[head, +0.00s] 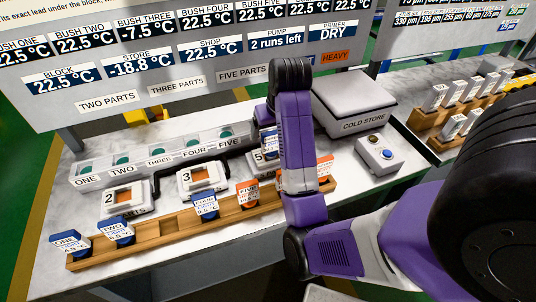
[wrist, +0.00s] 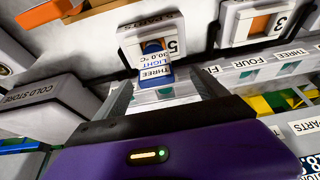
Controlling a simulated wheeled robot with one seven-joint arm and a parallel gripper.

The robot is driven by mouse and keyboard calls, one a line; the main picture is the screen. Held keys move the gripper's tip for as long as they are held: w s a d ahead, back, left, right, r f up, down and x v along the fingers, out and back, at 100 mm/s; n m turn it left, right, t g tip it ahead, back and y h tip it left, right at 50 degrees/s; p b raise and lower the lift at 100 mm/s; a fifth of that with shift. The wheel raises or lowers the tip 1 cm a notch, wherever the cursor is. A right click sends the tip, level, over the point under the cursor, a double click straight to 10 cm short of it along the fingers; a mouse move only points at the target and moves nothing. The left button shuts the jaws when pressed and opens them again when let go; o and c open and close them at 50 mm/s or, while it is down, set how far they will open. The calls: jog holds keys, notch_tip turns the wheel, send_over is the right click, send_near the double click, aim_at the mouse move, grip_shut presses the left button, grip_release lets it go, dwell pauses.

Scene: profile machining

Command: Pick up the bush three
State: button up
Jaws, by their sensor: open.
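Bush three (wrist: 155,68), blue with a white label reading THREE and LIGHT, stands at the station marked 5 (wrist: 150,38) in the wrist view. In the head view a blue labelled piece (head: 268,141) shows beside my arm at that station, partly hidden. My gripper (wrist: 162,92) is open, its two grey fingers apart on either side of the bush's label in the picture. I cannot tell how far the fingertips are from the bush. In the head view my arm hides the fingers.
A wooden rack (head: 165,227) along the front holds bushes ONE, TWO, FOUR and FIVE, with a bare place between TWO and FOUR. Stations 2 (head: 122,198) and 3 (head: 198,180) stand behind it. The cold store (head: 355,100) is at right. A numbered tray (head: 150,150) lies behind.

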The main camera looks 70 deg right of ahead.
aim_at(272, 136)
jog(key=shift+b+x, duration=1)
jog(key=shift+x, duration=0.3)
jog(key=shift+s+d+x, duration=0.1)
jog(key=shift+d+x, duration=0.05)
jog(key=shift+x, duration=0.85)
jog(key=shift+s+d+x, duration=0.15)
jog(key=shift+x, duration=0.85)
grip_shut()
